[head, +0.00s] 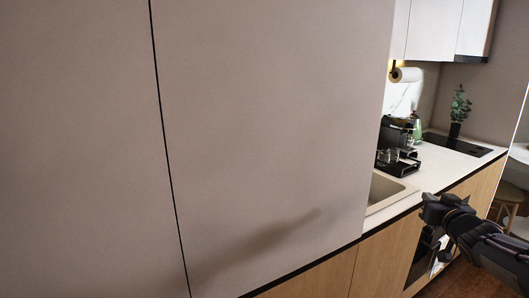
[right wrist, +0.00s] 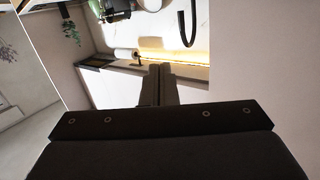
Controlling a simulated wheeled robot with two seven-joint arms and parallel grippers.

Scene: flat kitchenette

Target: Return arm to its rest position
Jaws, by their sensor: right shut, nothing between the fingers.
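My right gripper (head: 432,207) is black and comes in from the lower right of the head view, in front of the counter edge and wooden lower cabinets. In the right wrist view its two fingers (right wrist: 160,85) are together, with nothing between them. The gripper appears apart from the counter and the sink. My left gripper is not in view.
A tall beige cabinet (head: 265,130) fills the left and middle. Beside it are the sink (head: 390,189) and a white counter (head: 437,158) with a coffee machine (head: 396,133), a potted plant (head: 459,107) and a black hob (head: 457,144). A stool (head: 508,194) stands far right.

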